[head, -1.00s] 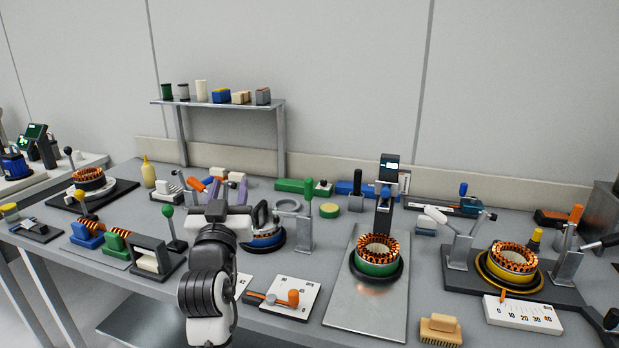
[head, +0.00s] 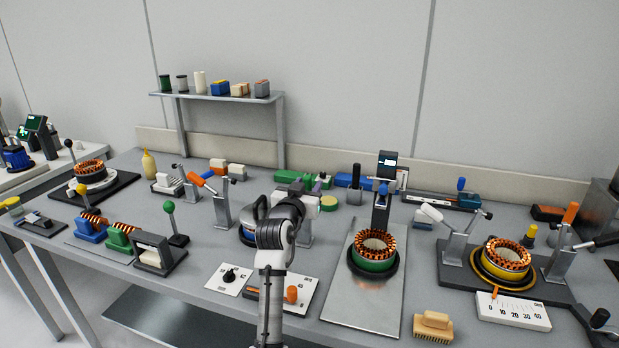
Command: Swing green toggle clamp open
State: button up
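The blue housing is partly hidden by my arm.
The orange-handled clamp (head: 222,205) stands left of the blue housing. A green-ringed stator (head: 375,262) on a metal plate (head: 362,308) is to the right. A control panel with an orange knob (head: 291,296) lies near my forearm. A green lever (head: 170,210) stands farther left.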

jog(key=shift+x, duration=1.1)
grip_shut()
